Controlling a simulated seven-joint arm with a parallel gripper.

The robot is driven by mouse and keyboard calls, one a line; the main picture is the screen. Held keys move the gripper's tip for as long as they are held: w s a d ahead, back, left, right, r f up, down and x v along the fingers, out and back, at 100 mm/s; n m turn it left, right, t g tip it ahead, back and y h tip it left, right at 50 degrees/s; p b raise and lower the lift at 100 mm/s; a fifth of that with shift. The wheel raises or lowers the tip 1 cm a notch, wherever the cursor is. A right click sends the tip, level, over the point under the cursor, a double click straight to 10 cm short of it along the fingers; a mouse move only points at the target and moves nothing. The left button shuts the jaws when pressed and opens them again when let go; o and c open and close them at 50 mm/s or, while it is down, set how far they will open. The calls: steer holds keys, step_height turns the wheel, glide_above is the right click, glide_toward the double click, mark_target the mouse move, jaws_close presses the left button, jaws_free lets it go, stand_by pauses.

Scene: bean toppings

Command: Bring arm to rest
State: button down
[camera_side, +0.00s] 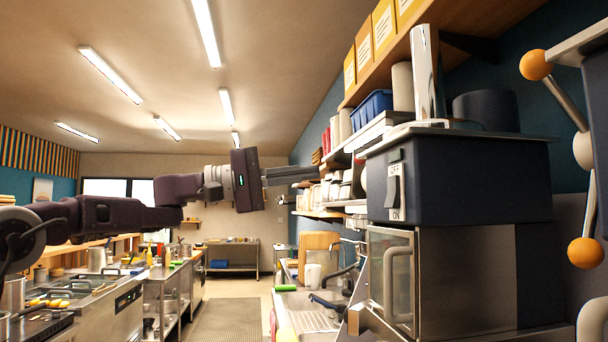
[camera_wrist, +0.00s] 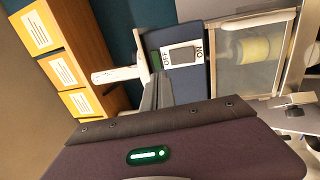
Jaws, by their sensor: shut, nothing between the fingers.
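My gripper (camera_side: 316,173) is held out level in mid-air in the side view, fingers pointing right toward a dark blue machine. Its fingers are together with nothing between them. A gap shows between the fingertips and the machine's front in the side view. In the wrist view my gripper (camera_wrist: 158,80) points up the picture, and the fingers overlap the machine's face near the switch. The dark blue machine (camera_side: 470,180) has a white OFF/ON switch (camera_side: 394,190) on its front. The switch also shows in the wrist view (camera_wrist: 182,55).
Below the dark blue box is a glass-fronted steel door (camera_side: 390,275) with a handle. A wall shelf (camera_side: 440,50) with yellow boxes is above. A sink counter (camera_side: 305,315) lies below the gripper. Steel counters (camera_side: 100,310) stand at left, with a clear aisle between.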

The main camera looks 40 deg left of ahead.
stand_by(0.4)
steer(key=s+d+f+m+g+y, duration=0.2)
steer(key=s+d+f+g, duration=0.15)
steer(key=s+f, duration=0.35)
steer(key=s+d+f+m+g+y, duration=0.2)
steer(key=s+d+f+y, duration=0.15)
steer(key=s+f, duration=0.4)
steer(key=s+a+f+m+g+y, duration=0.1)
steer(key=s+a+f+y, duration=0.3)
steer(key=s+f, duration=0.7)
steer(key=s+a+f+m+g+y, duration=0.1)
steer(key=s+a+f+m+y, duration=0.3)
steer(key=s+f, duration=0.8)
steer(key=shift+a+f+g, duration=0.15)
steer(key=shift+a+g, duration=0.2)
steer(key=shift+a, duration=0.6)
steer(key=c, duration=2.1)
jaws_free()
